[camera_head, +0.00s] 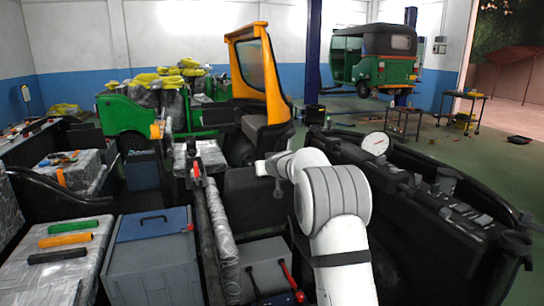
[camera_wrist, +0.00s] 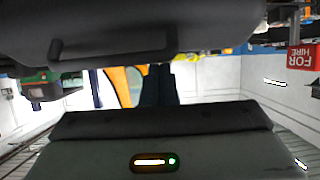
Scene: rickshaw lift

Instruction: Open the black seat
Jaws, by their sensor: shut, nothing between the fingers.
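A black seat (camera_head: 246,190), a dark padded block, sits in the middle of the head view, low behind the end of my white arm. My gripper (camera_head: 268,172) is beside its upper right side, partly hidden by my own wrist. I cannot tell whether they touch. My gripper is shut and empty. In the wrist view, a large dark grey surface (camera_wrist: 130,30) with a bar-like outline fills the top, close to the camera; it may be the seat.
A grey-blue toolbox (camera_head: 150,262) and a black rickshaw body (camera_head: 430,215) crowd both sides. An orange-framed cab (camera_head: 262,70) stands behind. A green rickshaw (camera_head: 375,55) stands farther back. Open floor shows at the right. An inverted red sign (camera_wrist: 302,56) shows in the wrist view.

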